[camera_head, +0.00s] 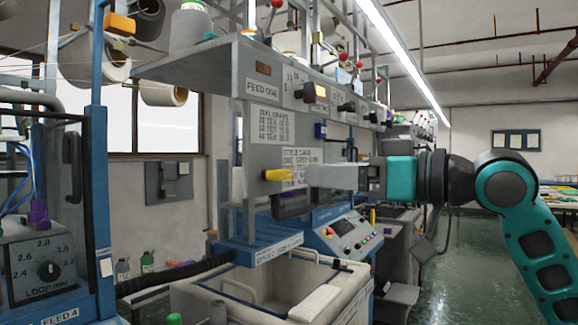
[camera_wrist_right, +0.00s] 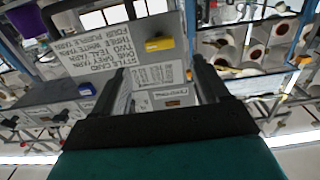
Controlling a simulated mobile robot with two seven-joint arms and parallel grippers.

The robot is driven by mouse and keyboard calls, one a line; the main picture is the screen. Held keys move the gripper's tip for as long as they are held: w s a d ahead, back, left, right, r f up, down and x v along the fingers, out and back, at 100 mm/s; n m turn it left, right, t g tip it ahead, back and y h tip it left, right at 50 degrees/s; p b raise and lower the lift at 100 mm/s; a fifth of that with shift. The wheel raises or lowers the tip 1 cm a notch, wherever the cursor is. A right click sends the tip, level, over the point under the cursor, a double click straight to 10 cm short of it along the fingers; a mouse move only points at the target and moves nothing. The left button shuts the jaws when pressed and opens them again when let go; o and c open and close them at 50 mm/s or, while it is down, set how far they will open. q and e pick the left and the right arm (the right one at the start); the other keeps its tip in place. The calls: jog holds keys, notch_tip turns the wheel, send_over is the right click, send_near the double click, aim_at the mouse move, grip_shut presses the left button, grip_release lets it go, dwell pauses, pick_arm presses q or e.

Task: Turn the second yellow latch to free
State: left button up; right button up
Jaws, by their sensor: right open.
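A yellow latch (camera_head: 278,175) sticks out from the grey front panel of the nearest knitting machine, lying about level, below the dial and style cards. It also shows in the right wrist view (camera_wrist_right: 159,44), just beyond the fingertips and between them in the picture. My right gripper (camera_head: 312,176) reaches in from the right with its fingers pointing at the latch. In the right wrist view the gripper (camera_wrist_right: 160,62) is open, with nothing between its fingers. A smaller yellow piece (camera_head: 372,215) shows farther down the row; I cannot tell if it is a latch. My left gripper is not in view.
A style card (camera_head: 301,166) hangs on the panel close to the fingers. A pale bin (camera_head: 245,285) stands below, beside a control panel with buttons (camera_head: 350,232). A blue-framed machine with a loop dial (camera_head: 48,270) stands at the left. The aisle floor (camera_head: 465,260) looks clear.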

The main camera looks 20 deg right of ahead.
aim_at(286, 172)
jog(key=p+x, duration=0.1)
jog(key=x, duration=0.7)
jog(key=shift+w+a, duration=0.1)
jog(key=c, duration=1.1)
